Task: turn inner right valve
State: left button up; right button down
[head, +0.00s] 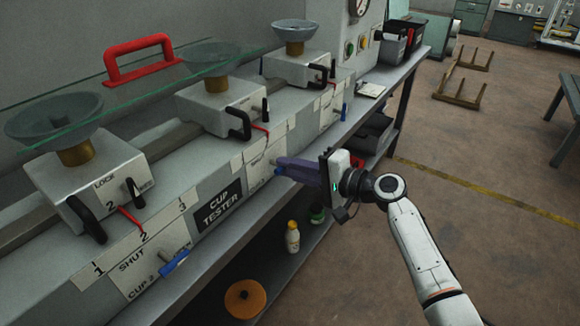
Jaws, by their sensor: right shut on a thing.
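The grey cup tester bench (220,208) runs from the lower left to the upper middle of the head view. Its front panel carries small blue valve handles. One blue handle (173,262) is at the lower left by the "SHUT" label, and another (345,111) is farther along. My right gripper (284,168) reaches in from the right, between these two handles. Its purple fingers are shut on a valve handle at the front panel, of which only a little blue (279,171) shows; the fingers hide the rest. My left gripper is not in view.
Three cup fixtures stand on the bench, with funnels (54,117) on top. Bottles (292,237) and an orange disc (245,299) sit on the lower shelf. The floor at right is largely open.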

jog(key=shift+f, duration=0.1)
dwell(0.3)
jog(key=c, duration=1.8)
grip_release()
jog(key=shift+o, duration=0.2)
jog(key=v, duration=1)
jog(key=shift+s+d, duration=0.1)
jog(key=shift+s, duration=0.05)
jog(key=s+d+f+n+h, duration=0.1)
jog(key=s+d+f+h, duration=0.15)
jog(key=s+f, duration=0.55)
jog(key=s+d+f+n+h, duration=0.1)
jog(key=s+f+h, duration=0.2)
jog(key=f, duration=1)
jog(key=s+d+f+n+h, duration=0.2)
jog(key=s+f+n, duration=0.1)
jog(key=s, duration=0.7)
jog(key=s+d+f+n+h, duration=0.2)
jog(key=s+f+n+h, duration=0.1)
jog(key=s, duration=0.7)
notch_tip(320, 180, down, 3)
jog(key=shift+s+r+n+g, duration=0.25)
jog(key=shift+s+n+g, duration=0.1)
jog(key=shift+n, duration=0.25)
